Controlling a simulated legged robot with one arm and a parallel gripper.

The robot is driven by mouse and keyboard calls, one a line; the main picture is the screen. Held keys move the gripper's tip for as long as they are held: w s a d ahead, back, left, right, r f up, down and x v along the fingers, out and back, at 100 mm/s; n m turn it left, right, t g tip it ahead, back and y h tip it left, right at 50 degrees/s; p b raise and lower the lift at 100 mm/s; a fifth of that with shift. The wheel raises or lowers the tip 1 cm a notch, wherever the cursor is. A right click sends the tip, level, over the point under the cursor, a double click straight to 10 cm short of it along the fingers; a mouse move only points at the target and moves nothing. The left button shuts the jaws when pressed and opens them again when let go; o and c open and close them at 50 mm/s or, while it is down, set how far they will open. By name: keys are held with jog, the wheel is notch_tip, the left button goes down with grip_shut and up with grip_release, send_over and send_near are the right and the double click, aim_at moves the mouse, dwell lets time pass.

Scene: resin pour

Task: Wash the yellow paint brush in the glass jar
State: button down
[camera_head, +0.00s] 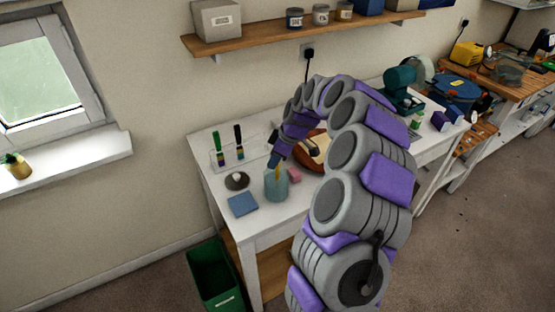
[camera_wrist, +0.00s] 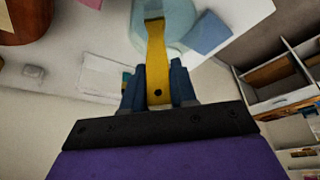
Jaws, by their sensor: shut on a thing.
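My gripper (camera_head: 275,161) is shut on the yellow paint brush and hangs over the glass jar (camera_head: 276,192) on the white table. In the wrist view the blue fingers of my gripper (camera_wrist: 157,95) pinch the handle of the yellow brush (camera_wrist: 156,65) on both sides. The brush points away from the gripper, and its dark-banded far end overlaps the jar (camera_wrist: 177,30). In the head view a bit of the yellow brush (camera_head: 278,172) shows at the jar's mouth. How deep the bristles reach is unclear.
A blue square pad (camera_head: 243,204), a dark round dish (camera_head: 237,181) and a pink block (camera_head: 294,175) lie near the jar. A clear rack (camera_head: 227,158) holds a green and a black brush behind. A green bin (camera_head: 213,278) stands on the floor by the table.

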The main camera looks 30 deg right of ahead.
notch_tip(320, 180, up, 9)
jog(key=p, duration=0.2)
jog(key=shift+s+a+f, duration=0.15)
jog(key=shift+s+a, duration=0.25)
jog(key=shift+a, duration=0.05)
dwell(1.3)
dwell(0.6)
notch_tip(320, 180, up, 6)
jog(key=p, duration=0.2)
dwell(0.5)
dwell(0.4)
